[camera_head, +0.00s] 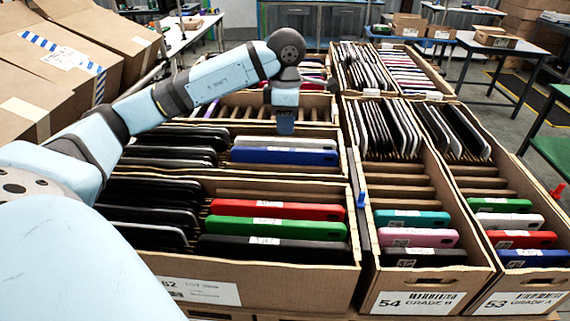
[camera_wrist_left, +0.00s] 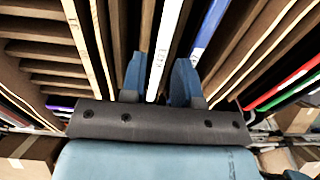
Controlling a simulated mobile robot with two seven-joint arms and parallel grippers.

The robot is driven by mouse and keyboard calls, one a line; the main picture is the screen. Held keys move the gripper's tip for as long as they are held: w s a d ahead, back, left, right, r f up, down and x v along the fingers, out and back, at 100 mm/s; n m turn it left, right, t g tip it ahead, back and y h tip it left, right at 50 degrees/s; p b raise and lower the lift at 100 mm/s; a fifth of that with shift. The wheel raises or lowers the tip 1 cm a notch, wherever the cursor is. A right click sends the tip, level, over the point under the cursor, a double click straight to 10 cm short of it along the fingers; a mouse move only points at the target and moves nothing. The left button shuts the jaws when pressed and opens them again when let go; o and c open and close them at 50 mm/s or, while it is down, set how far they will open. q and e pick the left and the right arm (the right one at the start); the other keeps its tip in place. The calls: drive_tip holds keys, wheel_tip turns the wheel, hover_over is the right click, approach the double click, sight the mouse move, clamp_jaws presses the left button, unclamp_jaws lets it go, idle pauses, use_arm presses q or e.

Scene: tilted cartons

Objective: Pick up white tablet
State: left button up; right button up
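A white tablet (camera_head: 285,142) stands on edge in a slot of the middle carton, just behind a blue tablet (camera_head: 284,157). My left gripper (camera_head: 285,127) points down just above the white tablet. In the left wrist view, the white tablet's long edge (camera_wrist_left: 166,45) runs between the two fingers of the left gripper (camera_wrist_left: 160,80). The fingers are apart, with a dark gap beside the right finger. The blue tablet (camera_wrist_left: 208,24) lies to the right of the fingers there. Whether the fingertips overlap the tablet's sides is hard to tell. My right gripper is not in view.
Cardboard dividers (camera_wrist_left: 100,45) stand close on both sides of the fingers. The front carton holds red (camera_head: 276,210) and green (camera_head: 276,228) tablets, with black ones at left. Another white tablet (camera_head: 510,221) stands in the right carton. Tilted brown cartons (camera_head: 75,50) stand at far left.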

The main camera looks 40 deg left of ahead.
sight(285, 139)
use_arm(q)
drive_tip(key=f, duration=0.5)
drive_tip(key=shift+s+f+p, duration=0.1)
drive_tip(key=shift+s+p, duration=0.1)
drive_tip(key=shift+p, duration=0.2)
drive_tip(key=shift+c, duration=0.3)
clamp_jaws()
